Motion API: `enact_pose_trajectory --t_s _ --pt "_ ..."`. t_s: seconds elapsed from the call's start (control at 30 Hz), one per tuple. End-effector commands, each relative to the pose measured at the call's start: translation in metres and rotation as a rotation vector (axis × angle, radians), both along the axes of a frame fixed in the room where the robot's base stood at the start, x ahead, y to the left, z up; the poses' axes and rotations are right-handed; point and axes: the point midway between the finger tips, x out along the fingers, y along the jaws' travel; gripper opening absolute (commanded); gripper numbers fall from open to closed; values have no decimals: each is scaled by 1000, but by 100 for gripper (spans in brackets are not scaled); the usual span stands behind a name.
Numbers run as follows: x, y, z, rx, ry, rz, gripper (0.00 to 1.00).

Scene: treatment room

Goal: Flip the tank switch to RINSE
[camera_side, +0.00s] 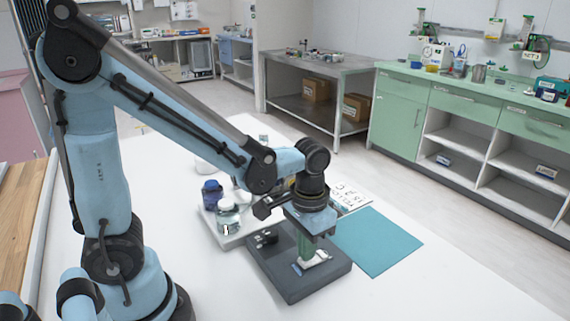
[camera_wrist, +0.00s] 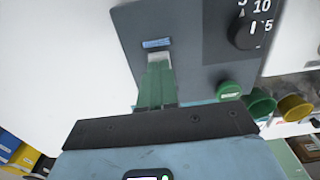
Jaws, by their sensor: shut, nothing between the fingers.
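A dark grey control box (camera_side: 325,279) lies on the white table, and its panel (camera_wrist: 195,65) fills the upper middle of the wrist view. My gripper (camera_side: 309,260) points down over the box. Its green fingers (camera_wrist: 158,68) are together, with nothing held. A pale piece (camera_wrist: 158,57), which looks like the tank switch, is at the fingertips beside a small blue label (camera_wrist: 157,43). The fingers partly hide it, so I cannot tell its position or whether they touch it. A black knob (camera_wrist: 246,32) with numbers sits on the same panel.
A teal mat (camera_side: 380,243) lies right of the box. A tray (camera_side: 233,240) with jars, including a blue-lidded one (camera_side: 211,194), stands to the left. A printed card (camera_side: 350,197) lies behind. The front right of the table is clear.

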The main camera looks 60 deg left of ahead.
Motion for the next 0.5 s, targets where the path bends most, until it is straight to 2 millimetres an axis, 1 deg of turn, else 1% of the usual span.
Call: enact_pose_trajectory --t_s 0.5 --pt "0 0 -7 0 0 0 0"
